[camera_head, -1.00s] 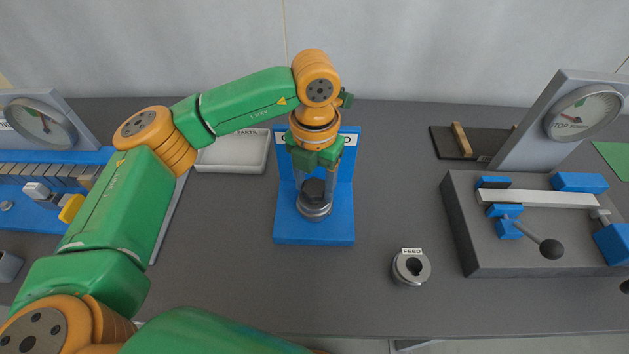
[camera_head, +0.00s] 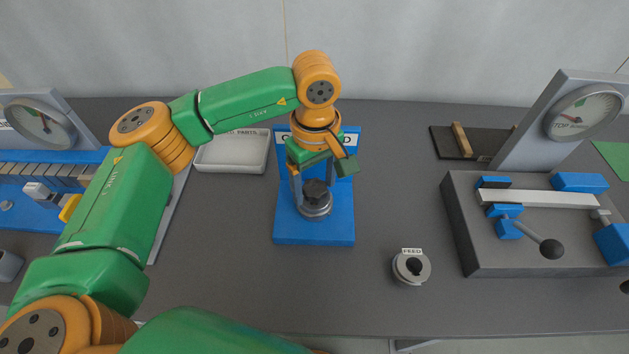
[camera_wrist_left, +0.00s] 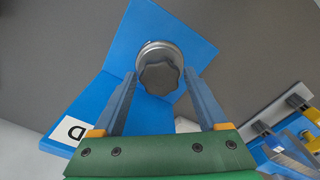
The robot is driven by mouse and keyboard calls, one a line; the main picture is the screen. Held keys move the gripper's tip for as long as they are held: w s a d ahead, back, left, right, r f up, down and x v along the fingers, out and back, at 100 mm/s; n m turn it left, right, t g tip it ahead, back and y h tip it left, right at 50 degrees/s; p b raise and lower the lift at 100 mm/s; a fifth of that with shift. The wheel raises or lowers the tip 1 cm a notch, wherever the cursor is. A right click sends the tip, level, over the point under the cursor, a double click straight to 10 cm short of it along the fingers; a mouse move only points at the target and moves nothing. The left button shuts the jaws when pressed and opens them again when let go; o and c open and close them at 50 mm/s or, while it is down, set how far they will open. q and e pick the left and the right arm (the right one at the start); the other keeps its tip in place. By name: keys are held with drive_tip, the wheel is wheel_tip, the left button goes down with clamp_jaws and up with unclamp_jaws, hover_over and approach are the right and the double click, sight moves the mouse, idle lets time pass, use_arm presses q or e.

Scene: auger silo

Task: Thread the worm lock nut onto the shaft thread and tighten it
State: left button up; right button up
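A dark lobed nut (camera_head: 315,191), which looks like the worm lock nut, sits on top of a round metal body (camera_head: 316,209) on the blue stand (camera_head: 285,230). In the left wrist view the nut (camera_wrist_left: 160,74) shows from above, and the shaft thread under it is hidden. My left gripper (camera_head: 311,184) points down over the nut. Its two fingers (camera_wrist_left: 161,82) are spread, one on each side of the nut, with a gap visible in the wrist view. How deep the tips reach beside the nut is hard to tell.
A metal ring labelled FEED (camera_head: 411,268) stands right of the stand. A grey fixture with a ball lever (camera_head: 551,249) is farther right. A white parts tray (camera_head: 232,155) lies behind left, and a blue rack (camera_head: 30,210) at far left. The table in front is clear.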

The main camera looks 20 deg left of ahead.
use_arm(q)
drive_tip(key=o, duration=0.4)
